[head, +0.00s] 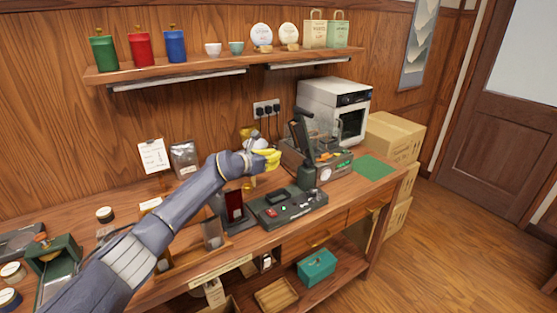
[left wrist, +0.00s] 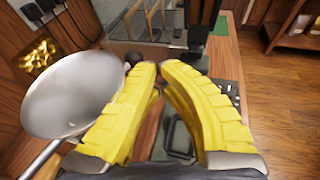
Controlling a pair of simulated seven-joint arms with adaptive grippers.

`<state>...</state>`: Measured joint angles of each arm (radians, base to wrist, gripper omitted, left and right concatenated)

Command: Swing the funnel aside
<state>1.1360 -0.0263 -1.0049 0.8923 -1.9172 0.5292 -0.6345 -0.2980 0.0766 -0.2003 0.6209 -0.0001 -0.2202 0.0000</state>
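The funnel (left wrist: 72,95) is a shiny metal cone, wide mouth up, at the left of the left wrist view. A metal rod runs down from it. In the head view the funnel (head: 254,141) is small and partly hidden behind my left gripper (head: 268,158). The left gripper has yellow fingers, also large in the left wrist view (left wrist: 161,68). Its tips stand close together with a narrow gap and nothing seen between them. The funnel is just left of the left finger in that view; touching cannot be told. My right gripper is out of view.
Below the gripper lies a dark control box (head: 287,208) with buttons on the bench. A glass-sided machine (head: 318,160) stands to its right, with a white oven (head: 335,108) behind. A green mat (head: 374,167) lies clear at the right end. A loaded shelf (head: 220,68) hangs above.

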